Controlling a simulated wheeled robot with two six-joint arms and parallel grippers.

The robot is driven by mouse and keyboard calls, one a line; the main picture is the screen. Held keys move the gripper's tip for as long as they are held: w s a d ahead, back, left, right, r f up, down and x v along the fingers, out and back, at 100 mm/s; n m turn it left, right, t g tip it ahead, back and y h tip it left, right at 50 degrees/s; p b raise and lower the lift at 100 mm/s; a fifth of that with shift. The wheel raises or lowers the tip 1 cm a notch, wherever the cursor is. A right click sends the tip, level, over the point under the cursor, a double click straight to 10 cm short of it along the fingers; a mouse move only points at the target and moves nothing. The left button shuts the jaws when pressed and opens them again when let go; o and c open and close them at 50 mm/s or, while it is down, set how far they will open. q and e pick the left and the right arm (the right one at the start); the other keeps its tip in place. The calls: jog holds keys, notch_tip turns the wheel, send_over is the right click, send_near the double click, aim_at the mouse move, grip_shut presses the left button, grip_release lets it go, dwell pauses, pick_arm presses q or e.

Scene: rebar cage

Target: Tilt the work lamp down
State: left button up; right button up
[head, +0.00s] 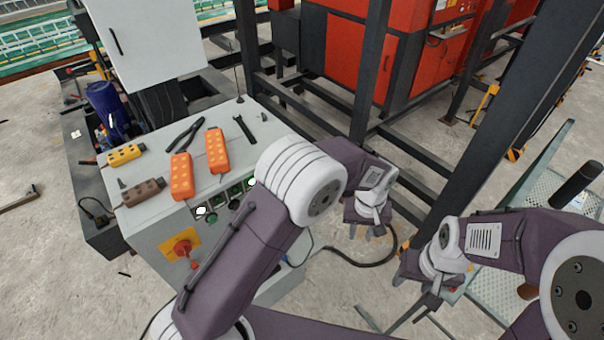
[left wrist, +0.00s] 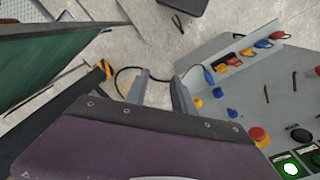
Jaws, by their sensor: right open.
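I cannot make out a work lamp in either view. My left gripper (head: 367,230) hangs over bare floor to the right of the grey control cabinet, fingers pointing down. In the left wrist view its two fingers (left wrist: 160,92) stand apart with nothing between them, so it is open and empty. My right gripper (head: 428,290) is at the lower right, beside a dark upright post. It is open, and I see nothing held in it. My left arm hides part of the cabinet's front and right side.
The control cabinet (head: 150,222) carries orange pendants (head: 217,150), a yellow one (head: 126,155), pliers (head: 185,133) and a red rotary switch (head: 182,247). A black cable (head: 365,262) lies on the floor. Dark frame posts (head: 470,150) stand close to my right arm. A grated metal platform (head: 550,185) is at right.

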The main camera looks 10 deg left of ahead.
pick_arm(q)
jog(key=s+d+n+g+h+b, duration=0.5)
jog(key=s+n, duration=0.2)
jog(key=s, duration=0.3)
jog(key=w+a+r+n+t+h+b, duration=0.2)
jog(key=w+a+n+t+h+b, duration=0.1)
jog(key=w+n+h+b, duration=0.3)
jog(key=w+a+r+n+t+h+b, duration=0.25)
jog(key=w+n+t+b, duration=0.2)
jog(key=w+b, duration=0.25)
jog(key=w+a+f+n+t+y+b, duration=0.1)
jog(key=w+a+n+t+b, duration=0.2)
jog(key=a, duration=0.5)
jog(key=w+a+n+t+y+b, duration=0.1)
jog(key=w+a+n+t+b, duration=0.2)
jog(key=a+b, duration=0.45)
jog(key=w+a+f+n+t+y+b, duration=0.1)
jog(key=a+n+t+b, duration=0.3)
jog(key=a, duration=0.6)
jog(key=shift+m+t, duration=0.55)
jog(key=shift+m, duration=0.1)
jog(key=p+x, duration=0.3)
jog(key=x, duration=0.6)
jog(key=shift+s+d+r, duration=0.1)
jog(key=shift+d+r, duration=0.05)
jog(key=shift+d, duration=0.05)
